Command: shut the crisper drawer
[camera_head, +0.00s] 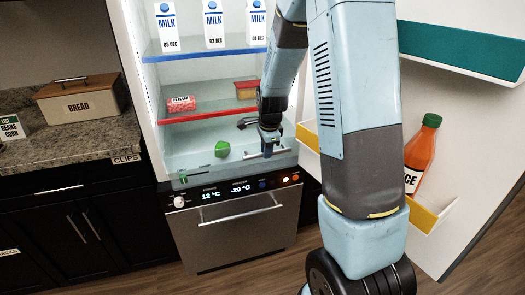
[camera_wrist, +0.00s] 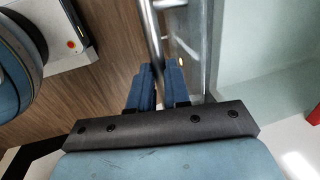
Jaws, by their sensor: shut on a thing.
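The crisper drawer (camera_head: 205,172) is a clear bin at the bottom of the open fridge, above the control panel. A green item (camera_head: 222,149) shows inside it. How far out the drawer stands is hard to tell. Its metal bar handle (camera_head: 281,153) runs along the front and also shows in the wrist view (camera_wrist: 152,35). My gripper (camera_head: 267,150) reaches down to the handle from above. In the wrist view, the blue fingers of my gripper (camera_wrist: 160,75) lie on both sides of the bar, shut on it.
Above are a red-edged shelf (camera_head: 215,115) with a meat pack (camera_head: 182,104) and a blue-edged shelf with milk cartons (camera_head: 214,25). A steel lower drawer (camera_head: 240,235) is below.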

